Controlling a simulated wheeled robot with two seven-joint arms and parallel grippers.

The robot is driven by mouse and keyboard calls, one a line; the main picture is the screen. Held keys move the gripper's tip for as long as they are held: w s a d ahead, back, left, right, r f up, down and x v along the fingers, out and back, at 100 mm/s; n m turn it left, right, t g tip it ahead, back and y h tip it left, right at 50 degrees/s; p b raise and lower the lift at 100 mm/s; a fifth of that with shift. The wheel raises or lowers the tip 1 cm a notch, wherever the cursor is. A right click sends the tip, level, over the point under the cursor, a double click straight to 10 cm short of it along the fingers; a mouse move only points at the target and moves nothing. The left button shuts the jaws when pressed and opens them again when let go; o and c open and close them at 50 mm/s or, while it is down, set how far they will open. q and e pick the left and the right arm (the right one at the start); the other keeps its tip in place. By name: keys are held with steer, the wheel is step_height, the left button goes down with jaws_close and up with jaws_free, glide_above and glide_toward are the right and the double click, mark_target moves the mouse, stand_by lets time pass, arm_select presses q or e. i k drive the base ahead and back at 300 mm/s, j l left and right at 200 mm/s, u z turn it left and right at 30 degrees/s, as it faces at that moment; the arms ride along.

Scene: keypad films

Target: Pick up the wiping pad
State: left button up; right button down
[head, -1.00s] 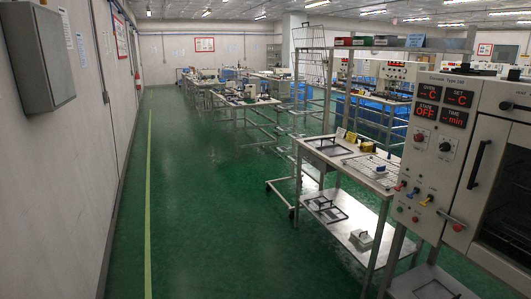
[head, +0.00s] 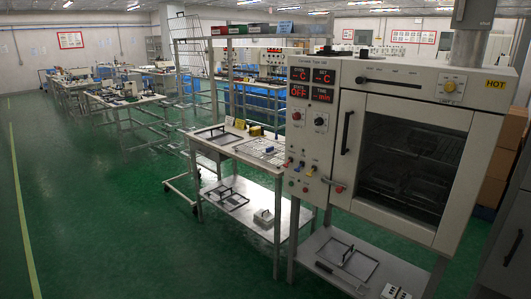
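I cannot make out the wiping pad for certain at this distance. A small pale block with a raised part (head: 263,216) sits on the lower shelf of the workbench, at its right end. A dark wire frame (head: 231,199) lies to its left on the same shelf. The bench top (head: 222,146) carries another dark frame, a wire rack (head: 262,149) and small yellow and dark items. Neither of my grippers shows in the head view.
A large oven (head: 408,150) with a closed glass door stands on a stand at the right. Its lower shelf (head: 325,245) holds a frame and small items. Brown boxes (head: 503,160) are stacked at the far right. Green floor (head: 110,220) is clear at the left.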

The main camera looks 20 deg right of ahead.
mark_target(270, 151)
steer(key=z, duration=1.2)
steer(key=i+j+z, duration=0.2)
steer(key=i+j, duration=0.65)
steer(key=i+j+z, duration=0.2)
steer(key=i+j, duration=0.7)
steer(key=j, duration=0.1)
